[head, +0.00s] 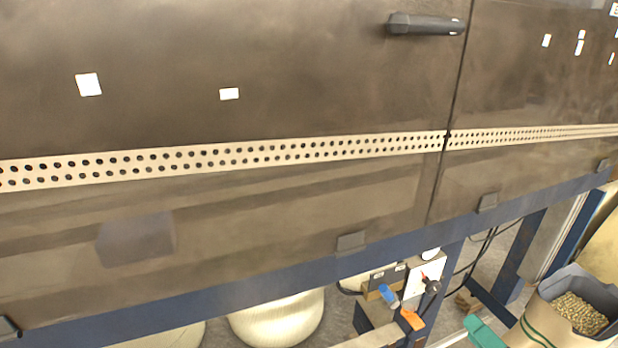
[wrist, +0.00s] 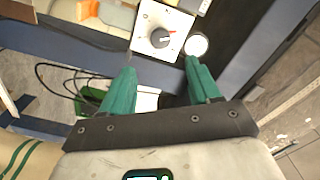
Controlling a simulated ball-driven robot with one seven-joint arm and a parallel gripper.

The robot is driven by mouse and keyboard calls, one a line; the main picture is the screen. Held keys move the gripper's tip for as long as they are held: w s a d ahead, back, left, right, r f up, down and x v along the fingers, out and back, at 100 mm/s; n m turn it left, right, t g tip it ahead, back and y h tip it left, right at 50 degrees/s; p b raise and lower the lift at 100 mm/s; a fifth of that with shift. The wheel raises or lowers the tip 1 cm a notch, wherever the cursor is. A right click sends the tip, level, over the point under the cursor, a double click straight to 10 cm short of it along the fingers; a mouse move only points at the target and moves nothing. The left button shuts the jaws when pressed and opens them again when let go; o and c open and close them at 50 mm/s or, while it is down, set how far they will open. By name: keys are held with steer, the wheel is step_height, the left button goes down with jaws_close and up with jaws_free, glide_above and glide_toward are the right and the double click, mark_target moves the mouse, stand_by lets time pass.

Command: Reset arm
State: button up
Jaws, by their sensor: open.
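My gripper (wrist: 160,68) shows in the wrist view with its two green fingers spread apart and nothing between them. Its fingers point towards a white box with a dark knob (wrist: 162,33) and a round white disc (wrist: 197,44); I cannot tell the distance. In the head view a green piece (head: 482,332) at the bottom edge may be a finger of my gripper.
A blue frame beam (head: 200,297) runs under the panel. Below it are a white box (head: 424,278), a blue cylinder (head: 388,295) and an orange item (head: 411,319). A bin of small grains (head: 580,313) stands at lower right. Loose cables (wrist: 65,85) hang near my gripper.

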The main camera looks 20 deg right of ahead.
steer(key=s+a+f+n+g+y+p, duration=0.35)
steer(key=a+f+n+g, duration=0.4)
steer(key=a, duration=0.35)
steer(key=s+a+f+n+g+h, duration=0.1)
steer(key=s+f+n+g+h, duration=0.1)
steer(key=s+g, duration=0.2)
steer(key=s+a+f+n+g+h+p, duration=0.1)
steer(key=s+f+g+h, duration=0.1)
steer(key=s+g, duration=0.3)
steer(key=s, duration=0.4)
steer(key=shift+a+n, duration=0.25)
steer(key=shift+n, duration=0.1)
steer(key=shift+g, duration=0.25)
